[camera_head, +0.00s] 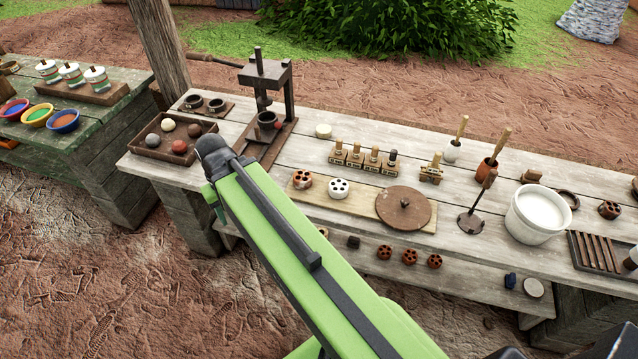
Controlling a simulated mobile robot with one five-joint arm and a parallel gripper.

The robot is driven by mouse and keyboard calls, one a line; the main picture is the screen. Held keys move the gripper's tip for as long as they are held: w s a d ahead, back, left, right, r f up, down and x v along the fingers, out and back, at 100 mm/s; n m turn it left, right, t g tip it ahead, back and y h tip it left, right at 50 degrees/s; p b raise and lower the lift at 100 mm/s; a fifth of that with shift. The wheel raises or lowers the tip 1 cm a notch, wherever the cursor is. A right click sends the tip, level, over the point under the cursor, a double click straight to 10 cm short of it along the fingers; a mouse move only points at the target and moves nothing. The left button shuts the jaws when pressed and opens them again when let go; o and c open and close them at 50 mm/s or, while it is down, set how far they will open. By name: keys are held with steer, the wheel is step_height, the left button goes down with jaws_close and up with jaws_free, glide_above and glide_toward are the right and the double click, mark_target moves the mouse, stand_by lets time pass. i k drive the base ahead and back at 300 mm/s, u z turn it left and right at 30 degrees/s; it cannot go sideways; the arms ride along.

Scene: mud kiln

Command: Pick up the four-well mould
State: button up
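Several small round pieces with holes are on the pale bench, and I cannot tell for sure which is the four-well mould. A red-brown one (302,180) and a white one with dark wells (339,188) sit on a wooden board (370,213), left of a round brown lid (404,207). Another brown one (609,210) stands at the bench's right. Several more lie on the lower shelf, including one brown piece (409,257). My green arm crosses the view up to the bench's left part.
A lever press (267,95) and a tray of balls (174,137) stand at the left. Stamps (372,159), a tool stand (477,205) and a white bucket (538,214) crowd the middle and right. A green table (95,130) is far left.

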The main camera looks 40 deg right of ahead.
mark_target(302, 178)
steer(key=u, duration=5.3)
steer(key=i, duration=0.1)
steer(key=z, duration=2.45)
steer(key=k, duration=0.75)
steer(key=z, duration=1.4)
steer(key=i, duration=0.55)
steer(key=u, duration=0.2)
